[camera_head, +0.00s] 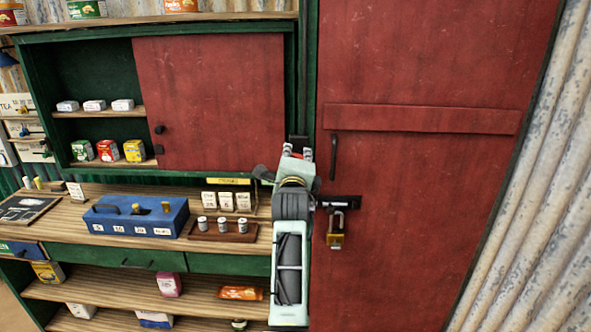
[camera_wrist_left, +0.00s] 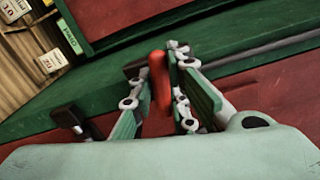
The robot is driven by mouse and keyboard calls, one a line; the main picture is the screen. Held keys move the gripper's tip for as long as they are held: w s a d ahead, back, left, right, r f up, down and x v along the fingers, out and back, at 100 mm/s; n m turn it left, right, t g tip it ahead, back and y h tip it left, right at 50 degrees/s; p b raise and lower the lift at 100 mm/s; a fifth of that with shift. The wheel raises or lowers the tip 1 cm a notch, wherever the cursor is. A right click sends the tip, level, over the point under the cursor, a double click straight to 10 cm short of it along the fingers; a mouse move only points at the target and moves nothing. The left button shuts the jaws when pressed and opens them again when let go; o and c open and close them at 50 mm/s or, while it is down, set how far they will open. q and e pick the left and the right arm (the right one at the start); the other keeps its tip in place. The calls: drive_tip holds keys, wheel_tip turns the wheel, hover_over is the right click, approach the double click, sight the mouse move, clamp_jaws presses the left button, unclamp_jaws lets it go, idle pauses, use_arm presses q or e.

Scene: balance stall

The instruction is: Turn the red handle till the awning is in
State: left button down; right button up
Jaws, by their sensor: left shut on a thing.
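My left gripper (camera_head: 298,155) is raised at the green post between the cabinet and the red door, with its arm below it. In the left wrist view, the red handle (camera_wrist_left: 159,78) stands between the fingers of my left gripper (camera_wrist_left: 164,88), which are shut on it. In the head view the handle is mostly hidden by the gripper, with only a trace of red there. The awning is not in view. My right gripper is not in view.
A red door (camera_head: 420,190) with a black pull and a brass padlock (camera_head: 335,238) is close right of my arm. Left is a counter with a blue cash box (camera_head: 136,216), a wooden weight block (camera_head: 223,236) and small cards. A sliding red panel (camera_head: 215,100) covers part of the cabinet.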

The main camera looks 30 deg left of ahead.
use_arm(q)
drive_tip(key=shift+f+n+b, duration=0.2)
drive_tip(key=shift+n+b, duration=1.2)
drive_tip(key=shift+b, duration=0.35)
drive_tip(key=shift+r, duration=0.1)
drive_tip(key=c, duration=1.7)
unclamp_jaws()
drive_tip(key=shift+r, duration=0.1)
